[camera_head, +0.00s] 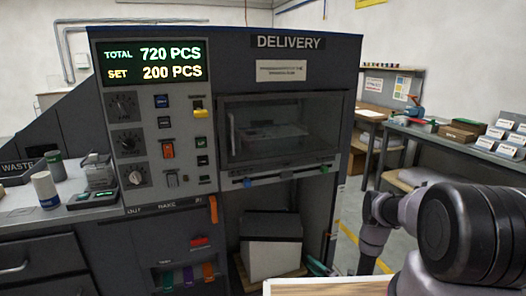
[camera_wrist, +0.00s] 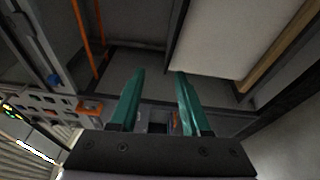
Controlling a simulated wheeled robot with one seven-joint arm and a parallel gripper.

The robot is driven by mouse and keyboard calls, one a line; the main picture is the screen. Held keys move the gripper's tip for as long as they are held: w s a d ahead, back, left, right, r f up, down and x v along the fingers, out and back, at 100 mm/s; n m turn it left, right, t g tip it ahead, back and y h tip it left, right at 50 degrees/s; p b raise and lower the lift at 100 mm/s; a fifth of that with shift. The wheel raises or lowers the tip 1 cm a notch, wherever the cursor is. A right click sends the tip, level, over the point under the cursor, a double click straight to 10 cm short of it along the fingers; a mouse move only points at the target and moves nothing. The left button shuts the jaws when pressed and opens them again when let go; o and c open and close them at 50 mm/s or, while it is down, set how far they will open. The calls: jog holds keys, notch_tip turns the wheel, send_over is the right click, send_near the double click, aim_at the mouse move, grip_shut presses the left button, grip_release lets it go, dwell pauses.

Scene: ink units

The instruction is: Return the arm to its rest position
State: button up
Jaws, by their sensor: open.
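My arm (camera_head: 455,235) shows at the lower right of the head view, bent, with its dark joint close to the camera. Beyond the fingers lie dark machine panels, orange rods (camera_wrist: 88,40) and a pale flat surface (camera_wrist: 225,35).
A grey machine marked DELIVERY (camera_head: 288,42) fills the middle, with a glass-fronted hatch (camera_head: 280,130) and a white box with a dark top (camera_head: 270,255) below. A counter with containers (camera_head: 45,190) is left. A workbench (camera_head: 455,135) stands right. A light-coloured board edge (camera_head: 325,287) is at bottom.

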jog(key=w+a+r+n+g+y, duration=0.25)
jog(key=w+r+n, duration=0.25)
jog(key=r, duration=0.5)
jog(key=w+a+r+n+g+y, duration=0.25)
jog(key=w+r+n, duration=0.2)
jog(key=r, duration=0.65)
jog(key=s+a+r+n+g, duration=0.2)
jog(key=r+n+g, duration=0.35)
jog(key=r, duration=0.75)
jog(key=s+a+r+n+g, duration=0.1)
jog(key=s+r+n+g, duration=0.15)
jog(key=r+n, duration=0.75)
jog(key=s+d+r+n+g+h, duration=0.1)
jog(key=s+r+n+h, duration=0.25)
jog(key=s+r, duration=0.45)
jog(key=s+d+r+n+g+h, duration=0.1)
jog(key=s+r+n+h, duration=0.3)
jog(key=r, duration=0.7)
jog(key=s+d+r+n+t+h, duration=0.2)
jog(key=s+d+r+n, duration=0.1)
jog(key=s, duration=0.4)
jog(key=s+d+r+n+t+h, duration=0.2)
jog(key=s+d+r+n+t, duration=0.1)
jog(key=s, duration=0.4)
jog(key=s+d+r+n+t+h, duration=0.2)
jog(key=s+d+r+n, duration=0.1)
jog(key=s, duration=0.4)
jog(key=shift+d+r+n, duration=0.35)
jog(key=shift+d+r, duration=0.1)
jog(key=shift+r, duration=0.4)
